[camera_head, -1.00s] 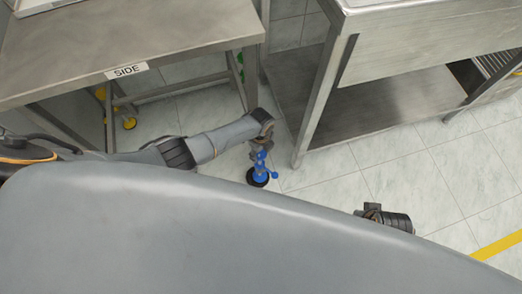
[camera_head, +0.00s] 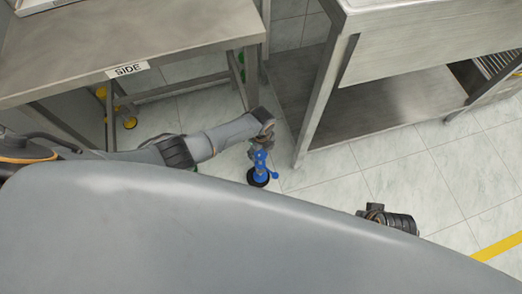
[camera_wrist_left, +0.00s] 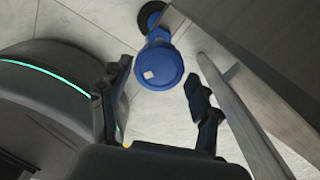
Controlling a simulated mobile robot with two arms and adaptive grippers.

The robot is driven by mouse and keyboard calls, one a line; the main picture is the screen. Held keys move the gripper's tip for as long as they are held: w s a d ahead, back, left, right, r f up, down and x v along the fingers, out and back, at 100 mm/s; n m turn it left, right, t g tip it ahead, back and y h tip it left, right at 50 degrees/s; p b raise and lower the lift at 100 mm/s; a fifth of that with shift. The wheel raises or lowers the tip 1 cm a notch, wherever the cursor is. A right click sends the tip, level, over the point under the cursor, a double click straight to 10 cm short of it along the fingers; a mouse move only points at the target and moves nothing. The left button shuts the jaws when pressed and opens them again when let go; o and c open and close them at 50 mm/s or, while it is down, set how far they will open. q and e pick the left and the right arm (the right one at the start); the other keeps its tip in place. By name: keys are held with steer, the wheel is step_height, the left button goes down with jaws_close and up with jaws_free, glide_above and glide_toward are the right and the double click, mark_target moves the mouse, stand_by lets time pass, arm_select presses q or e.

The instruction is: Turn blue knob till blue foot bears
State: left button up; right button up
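The blue foot (camera_head: 257,177) has a dark round pad and stands by the tiled floor beside the table leg. The blue knob (camera_wrist_left: 160,67) is a round blue disc with a small pale square mark in the left wrist view. My left gripper (camera_head: 261,147) is over the blue assembly in the head view. In the left wrist view its fingers (camera_wrist_left: 160,78) are spread, one on each side of the knob, with gaps visible. Whether the pad touches the floor is not clear. My right gripper (camera_head: 385,217) shows partly at the lower right; its fingers cannot be made out.
A steel table (camera_head: 150,38) with a SIDE label (camera_head: 127,69) stands at the left. Yellow parts (camera_head: 129,122) and a green part (camera_head: 241,58) are below it. A steel unit with a low shelf (camera_head: 390,112) stands at the right. Tiled floor (camera_head: 400,180) lies open in front.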

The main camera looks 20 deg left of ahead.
mark_target(261, 153)
arm_select(q)
steer(key=shift+o, duration=0.4)
steer(key=shift+s+f, duration=0.1)
step_height(261, 153, up, 12)
stand_by(0.5)
